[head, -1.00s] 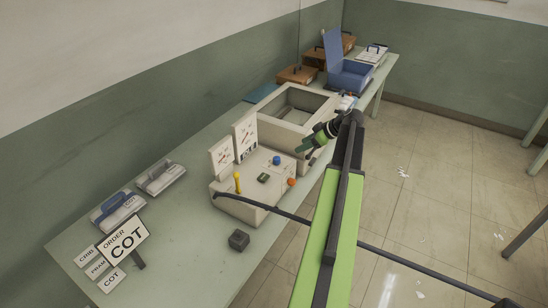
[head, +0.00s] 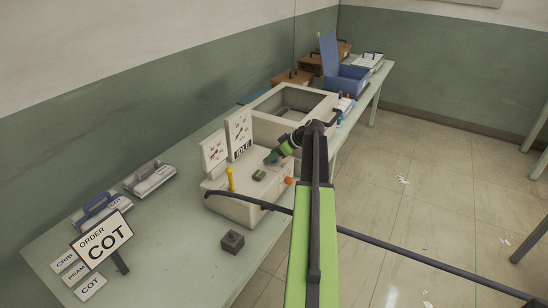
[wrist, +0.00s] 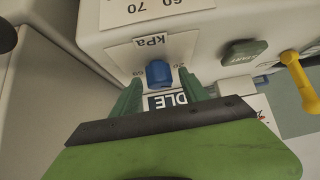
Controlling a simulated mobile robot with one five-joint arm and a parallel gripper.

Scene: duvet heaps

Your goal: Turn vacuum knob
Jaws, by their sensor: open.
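A blue knob (wrist: 158,73) stands on the face of the cream machine (head: 232,208), beside a kPa label, in the wrist view. I take it as the vacuum knob. My gripper (wrist: 160,79) is open, with its two green fingertips on either side of the knob. I cannot tell whether they touch it. In the head view my gripper (head: 271,158) is over the top of the machine and hides the knob. An IDLE sign shows behind the fingers in the wrist view, partly covered.
A yellow lever (head: 231,178), a dark green switch (head: 259,175) and an orange knob (head: 289,181) are close by on the machine. An open cream bin (head: 318,103) stands behind it. A dark block (head: 232,240) and an ORDER COT sign (head: 103,241) are on the table in front.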

